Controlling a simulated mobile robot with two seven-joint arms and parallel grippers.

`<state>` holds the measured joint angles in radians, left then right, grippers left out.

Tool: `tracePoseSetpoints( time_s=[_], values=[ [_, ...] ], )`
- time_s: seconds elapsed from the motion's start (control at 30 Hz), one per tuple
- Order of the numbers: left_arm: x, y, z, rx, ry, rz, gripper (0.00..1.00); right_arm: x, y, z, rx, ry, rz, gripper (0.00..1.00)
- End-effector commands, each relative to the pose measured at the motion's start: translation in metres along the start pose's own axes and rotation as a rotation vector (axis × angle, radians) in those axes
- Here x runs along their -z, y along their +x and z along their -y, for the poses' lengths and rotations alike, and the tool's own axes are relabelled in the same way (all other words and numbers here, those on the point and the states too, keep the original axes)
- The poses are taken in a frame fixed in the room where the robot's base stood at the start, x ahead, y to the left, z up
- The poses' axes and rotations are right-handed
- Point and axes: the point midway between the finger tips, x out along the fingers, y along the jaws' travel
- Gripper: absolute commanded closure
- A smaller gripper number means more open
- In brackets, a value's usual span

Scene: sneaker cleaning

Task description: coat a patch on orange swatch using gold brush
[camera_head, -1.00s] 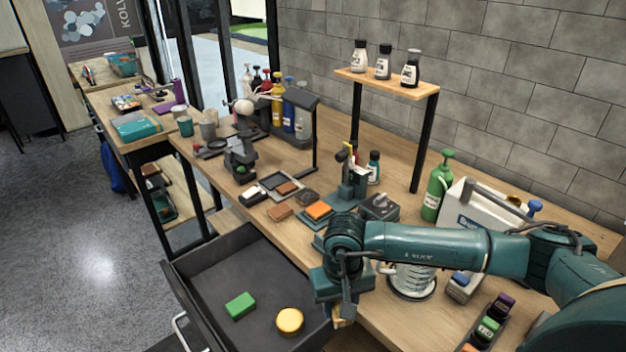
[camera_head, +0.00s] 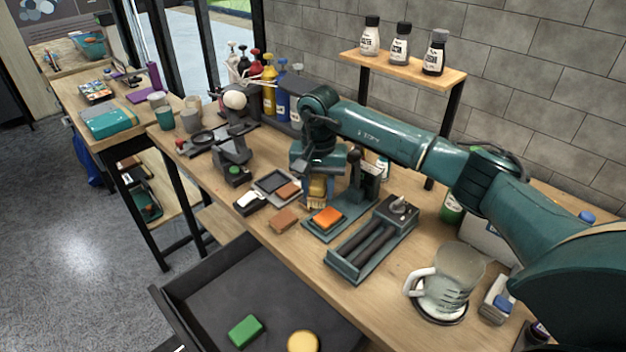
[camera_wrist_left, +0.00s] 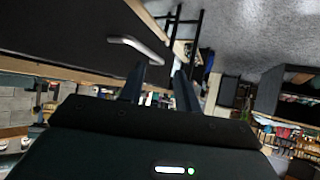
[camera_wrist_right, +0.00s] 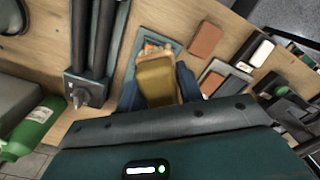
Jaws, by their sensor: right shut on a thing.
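The orange swatch (camera_head: 328,216) lies on a teal tray (camera_head: 315,234) on the workbench. My right gripper (camera_head: 316,172) is shut on the gold brush (camera_head: 317,192), just above and behind the swatch in the head view. The gold brush (camera_wrist_right: 157,80) also shows between the fingers in the right wrist view, over the tray and hiding most of the swatch. I cannot tell whether the bristles touch it. My left gripper (camera_wrist_left: 160,80) shows only in the left wrist view; its fingers are apart with nothing between them.
A brown block (camera_head: 284,220) lies left of the tray. A teal holder with dark rollers (camera_head: 368,246) and a glass jug (camera_head: 450,278) stand to the right. The open drawer (camera_head: 225,287) below holds a green block (camera_head: 245,331) and a yellow round piece (camera_head: 302,342).

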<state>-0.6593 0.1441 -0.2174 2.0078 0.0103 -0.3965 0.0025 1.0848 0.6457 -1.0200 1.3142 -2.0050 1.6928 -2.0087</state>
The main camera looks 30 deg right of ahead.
Motion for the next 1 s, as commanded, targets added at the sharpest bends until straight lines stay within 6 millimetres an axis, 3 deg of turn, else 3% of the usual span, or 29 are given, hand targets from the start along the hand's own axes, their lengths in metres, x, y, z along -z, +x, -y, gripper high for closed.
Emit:
tracePoseSetpoints(
  time_s=[0.23, 0.53, 1.0],
  values=[
    [-0.015, 0.003, -0.004, -0.011, 0.001, 0.010, 0.67, -0.001, 0.022, 0.000, 0.000, -0.001, 0.002, 0.82],
    [-0.007, 0.008, -0.010, -0.032, 0.016, -0.033, 0.67, -0.001, 0.052, 0.000, 0.001, 0.000, 0.002, 0.82],
    [0.001, 0.008, -0.010, -0.034, 0.019, -0.053, 0.67, 0.000, 0.057, 0.000, 0.001, -0.001, 0.000, 0.82]
  ],
)
